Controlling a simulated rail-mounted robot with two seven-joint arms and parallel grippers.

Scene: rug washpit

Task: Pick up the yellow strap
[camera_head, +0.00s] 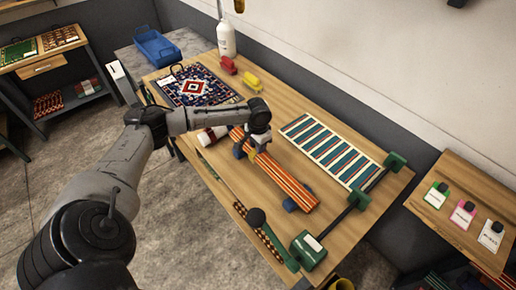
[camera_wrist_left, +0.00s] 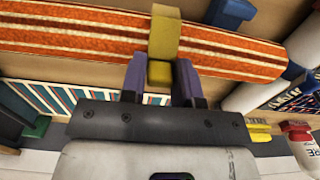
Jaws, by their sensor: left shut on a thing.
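The yellow strap (camera_wrist_left: 163,38) wraps around an orange striped rolled rug (camera_wrist_left: 70,33) in the left wrist view. My left gripper (camera_wrist_left: 161,76) has its two purple fingers on either side of the strap's lower yellow block and is shut on it. In the head view my left gripper (camera_head: 250,150) is down at the rolled rug (camera_head: 285,180), which lies across the wooden table. The strap is mostly hidden there by the gripper. My right gripper is not in view.
A patterned rug (camera_head: 198,88) and a striped rug (camera_head: 332,150) lie flat on the table (camera_head: 285,103). A red object (camera_head: 228,65), a yellow object (camera_head: 252,84) and a white bottle (camera_head: 226,40) stand behind. Green blocks (camera_head: 308,250) with a bar occupy the right end.

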